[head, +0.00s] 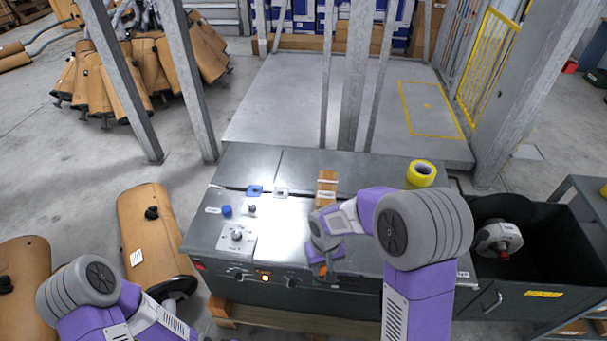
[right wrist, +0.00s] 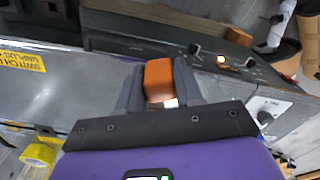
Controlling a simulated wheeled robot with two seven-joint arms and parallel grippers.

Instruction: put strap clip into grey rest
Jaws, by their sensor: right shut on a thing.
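My right gripper (head: 325,266) is over the front edge of the grey bench, right of its middle. In the right wrist view its two fingers (right wrist: 158,88) are shut on an orange block, which looks like the strap clip (right wrist: 158,78). In the head view only a small orange bit of the clip (head: 323,270) shows below the gripper. A small light grey holder, which looks like the grey rest (head: 281,192), lies on the bench top, behind and left of the gripper. It looks empty and apart from the clip. My left gripper is out of view.
A blue holder (head: 255,190) sits left of the grey one. A blue knob (head: 226,210), a switch box (head: 236,237), a brown wooden block (head: 327,186) and yellow tape (head: 421,173) are on the bench (head: 300,165). A dark bin (head: 540,245) stands at right.

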